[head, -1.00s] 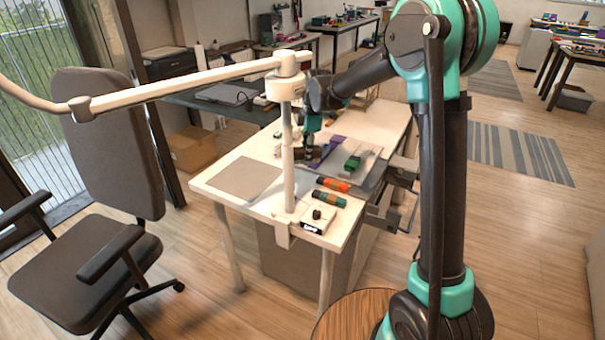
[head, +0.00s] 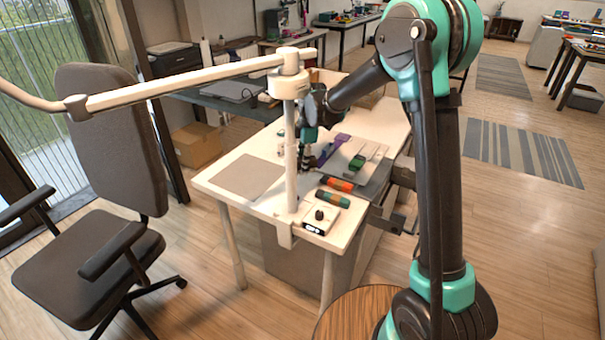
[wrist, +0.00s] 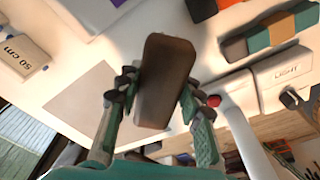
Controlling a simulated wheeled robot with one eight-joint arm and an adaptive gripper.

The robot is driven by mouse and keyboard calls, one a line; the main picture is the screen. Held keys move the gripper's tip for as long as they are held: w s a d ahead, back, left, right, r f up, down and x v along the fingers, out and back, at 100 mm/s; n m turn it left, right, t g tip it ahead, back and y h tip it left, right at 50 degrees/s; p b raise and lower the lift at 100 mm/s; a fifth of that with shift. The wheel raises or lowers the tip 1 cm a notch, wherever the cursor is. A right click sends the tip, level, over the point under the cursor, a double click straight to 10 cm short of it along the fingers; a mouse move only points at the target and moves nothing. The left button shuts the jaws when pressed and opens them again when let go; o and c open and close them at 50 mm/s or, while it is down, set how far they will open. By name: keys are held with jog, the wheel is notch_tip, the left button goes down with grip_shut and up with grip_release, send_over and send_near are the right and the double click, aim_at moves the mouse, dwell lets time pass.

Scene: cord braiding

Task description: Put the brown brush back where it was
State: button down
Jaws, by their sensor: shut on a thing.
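The brown brush (wrist: 165,82) is held between the two fingers of my gripper (wrist: 157,92) in the wrist view. Its dark brown, rounded block stands out past the fingertips, and the white table shows behind it. In the head view my gripper (head: 307,140) is over the table (head: 233,205), just right of the white lamp post (head: 291,165). The brush is small and hard to make out there. I cannot tell whether the brush touches the table.
A grey mat (head: 246,176) lies left of the post. A purple item (head: 337,143) and a grey tray (head: 372,180) are farther right.

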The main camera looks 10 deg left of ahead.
aim_at(302, 181)
jog(key=shift+f, duration=1.85)
jog(key=shift+f, duration=0.15)
jog(key=shift+f, duration=0.2)
jog(key=c, duration=1)
grip_release()
jog(key=shift+f, duration=0.1)
